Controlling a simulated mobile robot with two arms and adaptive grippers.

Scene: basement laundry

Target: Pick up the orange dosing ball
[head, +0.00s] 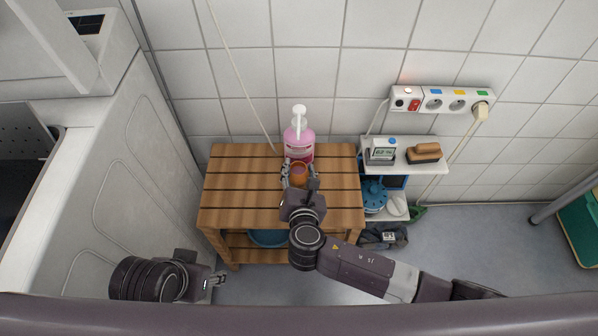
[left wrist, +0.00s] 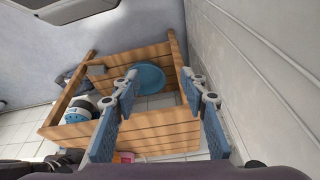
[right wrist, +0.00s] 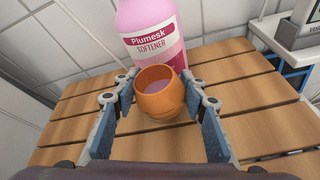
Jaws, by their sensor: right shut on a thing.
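The orange dosing ball (right wrist: 160,95) is an open-topped round cup with something pinkish inside. In the head view the ball (head: 299,174) is over the slatted wooden bench (head: 240,190). My right gripper (head: 300,176) has a finger on each side of it and is shut on it; the fingers also show in the right wrist view (right wrist: 160,100). I cannot tell whether the ball still touches the slats. A pink softener bottle (right wrist: 150,30) with a white pump stands just behind it. My left gripper (head: 218,280) is low at the left; its fingers stand apart and empty in the left wrist view (left wrist: 165,95).
A small white shelf (head: 430,160) right of the bench holds a meter-like box (head: 381,152) and a brush (head: 425,153). A power strip (head: 440,99) hangs above. A blue basin (head: 268,238) sits below the bench top. A white machine (head: 110,150) stands left.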

